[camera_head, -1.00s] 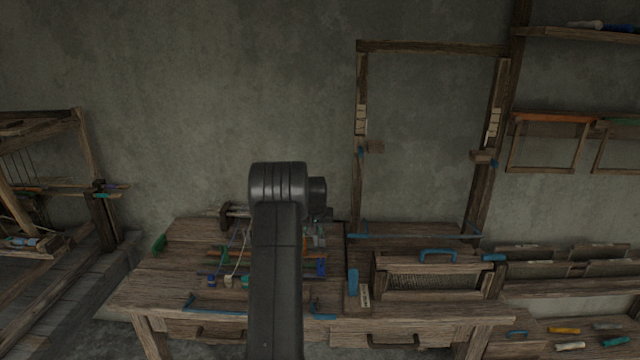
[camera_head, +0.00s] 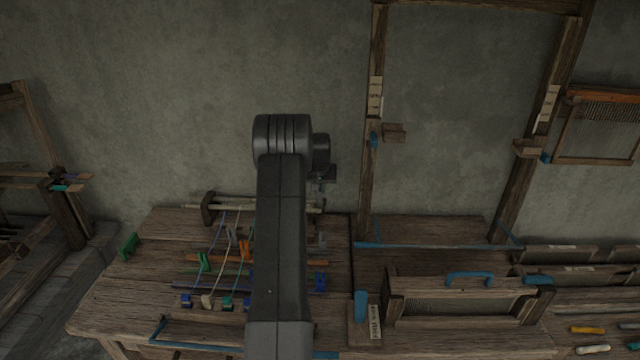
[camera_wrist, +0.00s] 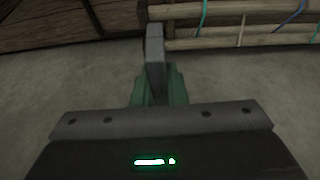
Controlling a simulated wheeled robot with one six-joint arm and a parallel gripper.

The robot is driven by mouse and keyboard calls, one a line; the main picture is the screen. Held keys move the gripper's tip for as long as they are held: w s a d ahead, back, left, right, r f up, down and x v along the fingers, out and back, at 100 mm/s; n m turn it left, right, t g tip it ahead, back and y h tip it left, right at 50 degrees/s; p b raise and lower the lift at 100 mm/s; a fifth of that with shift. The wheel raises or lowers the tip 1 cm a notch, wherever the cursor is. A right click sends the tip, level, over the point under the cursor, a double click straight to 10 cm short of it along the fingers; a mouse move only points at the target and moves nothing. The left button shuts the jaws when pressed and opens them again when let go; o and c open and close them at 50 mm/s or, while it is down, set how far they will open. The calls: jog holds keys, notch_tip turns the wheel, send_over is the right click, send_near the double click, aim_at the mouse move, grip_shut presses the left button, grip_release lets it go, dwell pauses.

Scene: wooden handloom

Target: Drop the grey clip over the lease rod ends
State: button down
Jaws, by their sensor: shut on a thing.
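The grey clip (camera_wrist: 154,50) stands upright between the green fingertips of my gripper (camera_wrist: 158,88) in the wrist view. My gripper is shut on it. Two pale lease rods (camera_wrist: 245,41) run across the top of that view, with cords looped around them. The clip overlaps their left ends in the picture; I cannot tell whether it touches them. In the head view the lease rods (camera_head: 240,204) lie along the back of the bench, partly hidden by my arm. My gripper (camera_head: 322,184) shows there above their right ends, small and dark; the clip is not clear there.
The wooden bench (camera_head: 150,285) carries coloured clips and cords left of my arm. A wooden rod support (camera_head: 208,208) stands at the rods' left. A tall wooden frame (camera_head: 372,130) and a boxed reed (camera_head: 460,303) stand to the right. Bare wall lies behind.

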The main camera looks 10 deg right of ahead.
jog(key=shift+f, duration=1.15)
jog(key=shift+f+b, duration=0.1)
jog(key=shift+b, duration=0.25)
jog(key=shift+f+b, duration=0.7)
jog(key=shift+f, duration=0.25)
jog(key=c, duration=1.4)
grip_release()
jog(key=shift+r, duration=0.1)
jog(key=b+v, duration=0.2)
jog(key=v, duration=1.1)
jog(key=shift+s+a+r, duration=0.1)
jog(key=shift+s+r, duration=0.15)
jog(key=shift+r, duration=0.05)
